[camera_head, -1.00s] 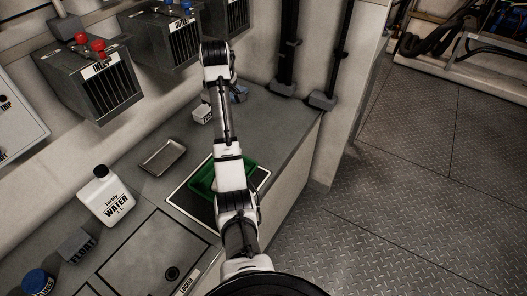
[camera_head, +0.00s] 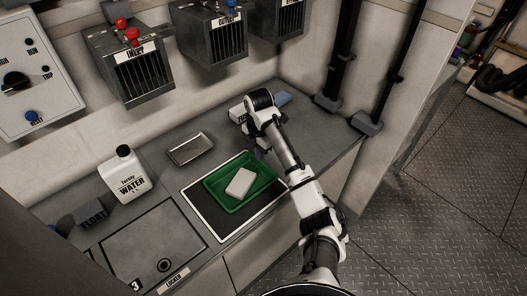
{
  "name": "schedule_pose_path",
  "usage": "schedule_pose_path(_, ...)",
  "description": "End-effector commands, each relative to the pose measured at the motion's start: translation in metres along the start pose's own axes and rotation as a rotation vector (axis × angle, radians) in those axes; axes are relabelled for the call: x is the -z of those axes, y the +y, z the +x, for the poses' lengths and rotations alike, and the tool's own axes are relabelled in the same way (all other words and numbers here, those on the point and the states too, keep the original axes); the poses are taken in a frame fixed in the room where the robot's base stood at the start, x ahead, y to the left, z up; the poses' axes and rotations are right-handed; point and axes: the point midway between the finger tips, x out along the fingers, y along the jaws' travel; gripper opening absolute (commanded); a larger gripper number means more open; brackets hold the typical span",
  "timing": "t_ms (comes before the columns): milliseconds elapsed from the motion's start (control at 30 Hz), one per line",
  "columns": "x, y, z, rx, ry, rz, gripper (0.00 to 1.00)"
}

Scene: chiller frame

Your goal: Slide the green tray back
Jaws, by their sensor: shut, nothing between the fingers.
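The green tray (camera_head: 222,199) lies on a dark rectangular mat with a pale border (camera_head: 206,216) on the grey counter. A white block (camera_head: 240,182) lies inside the tray. My gripper (camera_head: 260,153) is low at the tray's far right corner, below my white and black wrist. It is shut and looks empty. The wrist partly hides the fingers, so I cannot tell whether they touch the tray rim.
A metal dish (camera_head: 190,149) lies behind the tray, and a white water jug (camera_head: 125,174) stands to the left. Grey vent boxes (camera_head: 130,70) hang on the wall. A locker lid (camera_head: 152,243) is at front left.

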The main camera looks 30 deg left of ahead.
Motion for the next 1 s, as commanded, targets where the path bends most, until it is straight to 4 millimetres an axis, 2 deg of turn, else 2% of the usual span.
schedule_pose_path(200, 0.0, -0.001, 0.038, 0.003, 0.002, 0.004, 0.0)
schedule_pose_path(400, -0.001, -0.001, 0.062, 0.001, -0.001, 0.004, 0.0)
schedule_pose_path(867, -0.002, 0.0, 0.069, 0.0, -0.002, 0.005, 0.0)
schedule_pose_path(1000, -0.021, 0.0, 0.072, 0.001, -0.005, 0.007, 0.0)
